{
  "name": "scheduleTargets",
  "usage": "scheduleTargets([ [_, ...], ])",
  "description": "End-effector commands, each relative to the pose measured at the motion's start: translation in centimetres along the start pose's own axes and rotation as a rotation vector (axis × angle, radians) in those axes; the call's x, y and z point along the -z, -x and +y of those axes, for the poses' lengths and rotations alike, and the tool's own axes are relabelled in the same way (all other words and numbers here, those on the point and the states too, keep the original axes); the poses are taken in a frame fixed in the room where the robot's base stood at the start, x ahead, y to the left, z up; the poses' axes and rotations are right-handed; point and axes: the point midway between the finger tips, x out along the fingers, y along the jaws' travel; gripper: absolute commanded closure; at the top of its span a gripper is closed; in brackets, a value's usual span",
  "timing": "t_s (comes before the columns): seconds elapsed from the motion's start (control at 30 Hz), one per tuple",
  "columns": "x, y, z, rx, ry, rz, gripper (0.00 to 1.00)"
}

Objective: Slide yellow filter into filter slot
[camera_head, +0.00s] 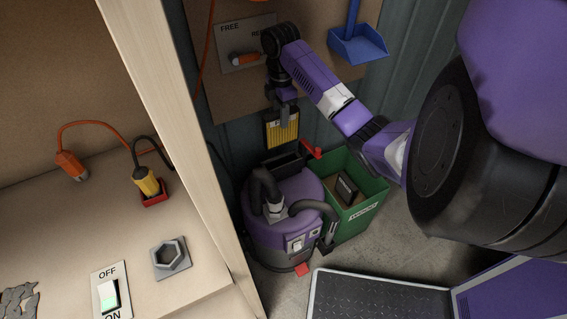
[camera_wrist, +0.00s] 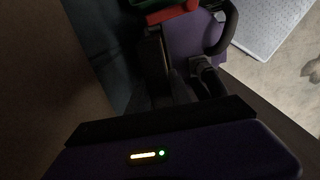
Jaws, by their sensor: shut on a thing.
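In the head view the yellow filter (camera_head: 282,129), with pleats and a dark frame, hangs upright from my gripper (camera_head: 286,99). My gripper is shut on its top part, and the fingertips are partly hidden. The filter is over the purple vacuum (camera_head: 288,222). A dark filter slot (camera_head: 279,164) is at the back of the vacuum's top, just below the filter. I cannot tell whether the filter's lower edge touches the slot. The wrist view is dark; the purple vacuum (camera_wrist: 193,38) shows beyond my gripper, and the filter cannot be made out.
A red lever (camera_head: 312,152) sticks out beside the slot. A green bin (camera_head: 362,213) with a dark block (camera_head: 346,189) in it stands right of the vacuum. Black hoses (camera_head: 318,209) rise from the vacuum. A wooden post (camera_head: 172,125) and workbench are on the left.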

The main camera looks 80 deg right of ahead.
Motion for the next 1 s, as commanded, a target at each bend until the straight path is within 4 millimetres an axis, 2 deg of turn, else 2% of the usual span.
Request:
scheduleTargets([
  [0.3, -0.1, -7.5, -0.2, 0.005, -0.002, -0.001, 1.00],
  [0.5, 0.0, -11.7, -0.1, 0.003, -0.001, -0.001, 1.00],
  [0.83, 0.0, -14.4, -0.1, 0.002, 0.000, -0.001, 1.00],
  [1.0, 0.0, -16.8, -0.1, 0.002, 0.001, -0.001, 1.00],
])
